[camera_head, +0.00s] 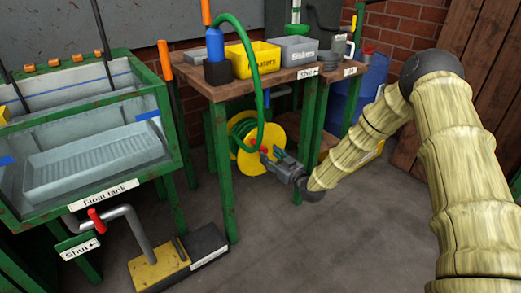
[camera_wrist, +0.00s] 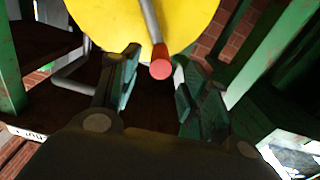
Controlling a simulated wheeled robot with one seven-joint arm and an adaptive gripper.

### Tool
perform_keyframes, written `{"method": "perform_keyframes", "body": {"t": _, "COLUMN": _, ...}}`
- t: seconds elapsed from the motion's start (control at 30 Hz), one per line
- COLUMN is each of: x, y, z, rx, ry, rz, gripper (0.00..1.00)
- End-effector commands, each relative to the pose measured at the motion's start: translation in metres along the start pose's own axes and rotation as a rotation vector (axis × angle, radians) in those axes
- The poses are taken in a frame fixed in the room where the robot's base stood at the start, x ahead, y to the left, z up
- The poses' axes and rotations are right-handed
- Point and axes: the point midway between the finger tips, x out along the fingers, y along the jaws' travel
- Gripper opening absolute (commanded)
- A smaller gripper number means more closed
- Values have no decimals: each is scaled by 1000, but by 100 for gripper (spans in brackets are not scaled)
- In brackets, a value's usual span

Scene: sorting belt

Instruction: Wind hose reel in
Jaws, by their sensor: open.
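The hose reel (camera_head: 279,138) is a yellow disc with green hose (camera_head: 240,130) wound on it, under the wooden table. A length of hose rises from it and loops above the table top. In the wrist view the yellow disc (camera_wrist: 120,18) fills the upper middle. A grey crank arm ends in a red handle knob (camera_wrist: 160,68); the red knob also shows in the head view (camera_head: 264,150). My gripper (camera_wrist: 156,72) is open, its two green-padded fingers on either side of the red knob, with visible gaps. In the head view my gripper (camera_head: 272,157) is at the reel's front.
Green table legs (camera_head: 222,175) stand close on both sides of the reel. The table top (camera_head: 225,90) carries a yellow bin (camera_head: 252,58) and a grey bin (camera_head: 293,50).

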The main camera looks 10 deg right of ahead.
Motion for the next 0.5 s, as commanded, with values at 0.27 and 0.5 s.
{"method": "perform_keyframes", "body": {"t": 0.27, "x": 45, "y": -1, "z": 1, "rx": 1, "ry": 2, "rz": -1, "gripper": 46}}
{"method": "perform_keyframes", "body": {"t": 0.5, "x": 68, "y": -1, "z": 0, "rx": 1, "ry": 2, "rz": -1, "gripper": 46}}
